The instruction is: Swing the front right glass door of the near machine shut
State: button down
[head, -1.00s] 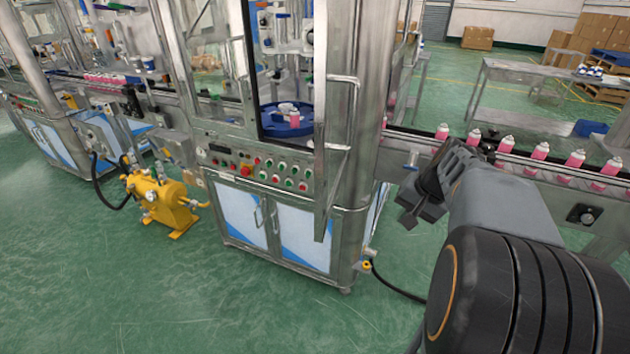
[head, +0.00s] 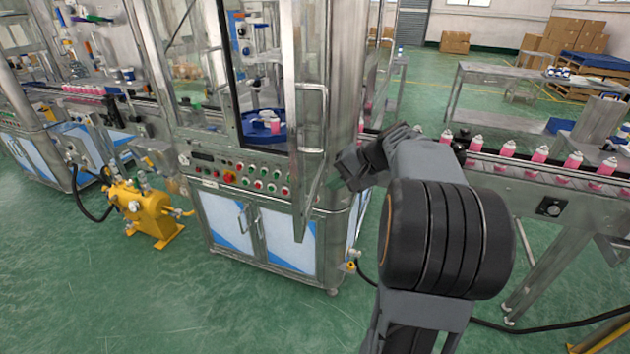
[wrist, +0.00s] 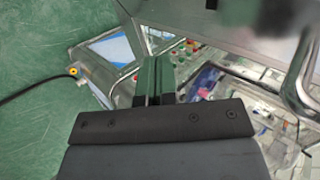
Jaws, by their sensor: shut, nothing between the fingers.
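The near machine (head: 262,235) is a steel cabinet with a control panel of buttons and blue-and-white lower doors. Its front right glass door (head: 309,190) stands swung outward, seen nearly edge-on, with a steel bar handle (head: 324,118). The opening beside it shows a blue round plate (head: 262,125) inside. My gripper (head: 345,172) is shut and empty, just right of the door; I cannot tell whether it touches. In the wrist view the shut fingers (wrist: 155,80) point toward the control panel, with the door handle (wrist: 296,80) at the right.
A conveyor (head: 540,172) with several pink cans runs right of the machine, behind my arm. A yellow pump (head: 143,212) stands on the floor at left. A black hose (head: 545,328) lies at lower right. The green floor in front of the machine is clear.

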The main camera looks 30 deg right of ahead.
aim_at(305, 188)
jog(key=shift+w+a+f+p, duration=0.2)
jog(key=shift+w+a+p, duration=0.1)
jog(key=shift+w+a, duration=0.55)
jog(key=shift+w+a+f+p, duration=0.25)
jog(key=shift+w+a, duration=0.4)
jog(key=shift+a, duration=0.4)
jog(key=shift+a, duration=0.1)
